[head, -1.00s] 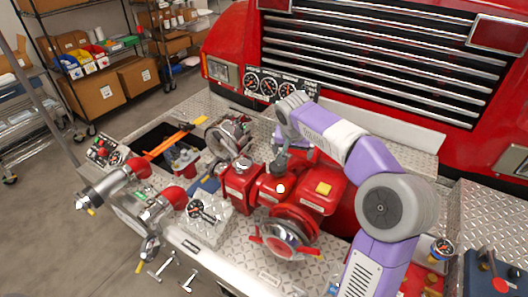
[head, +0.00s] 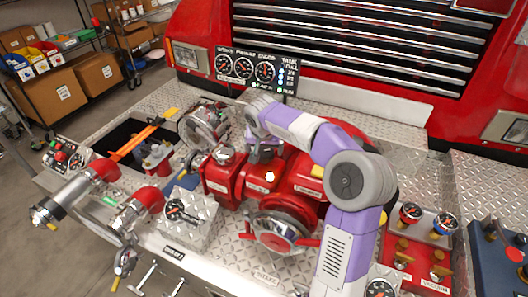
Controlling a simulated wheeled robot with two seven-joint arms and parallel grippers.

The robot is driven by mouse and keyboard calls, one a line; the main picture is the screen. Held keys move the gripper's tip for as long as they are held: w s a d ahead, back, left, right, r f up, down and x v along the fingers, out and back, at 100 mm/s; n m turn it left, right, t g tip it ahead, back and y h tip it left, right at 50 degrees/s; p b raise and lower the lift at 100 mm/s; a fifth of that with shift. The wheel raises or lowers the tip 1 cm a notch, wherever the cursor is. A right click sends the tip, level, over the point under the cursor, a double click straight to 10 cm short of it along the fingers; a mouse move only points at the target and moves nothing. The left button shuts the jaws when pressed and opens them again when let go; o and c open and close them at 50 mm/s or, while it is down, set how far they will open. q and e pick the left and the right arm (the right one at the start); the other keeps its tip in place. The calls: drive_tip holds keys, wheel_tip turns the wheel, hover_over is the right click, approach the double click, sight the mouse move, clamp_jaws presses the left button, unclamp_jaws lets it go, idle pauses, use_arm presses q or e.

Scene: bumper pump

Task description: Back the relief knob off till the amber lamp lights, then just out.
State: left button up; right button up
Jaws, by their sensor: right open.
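My right arm comes in from the lower right and bends over the red pump body (head: 225,178). My right gripper (head: 264,158) points down at the back of the pump, small and dark, with its jaws open. The relief knob cannot be made out; the gripper and wrist cover that spot. I cannot tell whether the jaws are around a knob or above it. My left gripper is not in view.
A gauge panel (head: 257,70) stands behind the pump against the red truck's grille. A chrome-centred red handwheel (head: 273,232) is in front. A gauge block (head: 190,215) and pipe outlets (head: 75,192) lie left. A red panel with gauges (head: 418,245) is at right.

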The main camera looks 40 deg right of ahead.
drive_tip(key=shift+x, duration=0.95)
drive_tip(key=shift+c, duration=0.4)
drive_tip(key=c, duration=0.9)
drive_tip(key=shift+w+m+h+b, duration=0.1)
drive_tip(key=shift+m+h+b, duration=0.2)
drive_tip(key=shift+m+b, duration=0.5)
drive_tip(key=shift+c, duration=0.2)
drive_tip(key=o, duration=1)
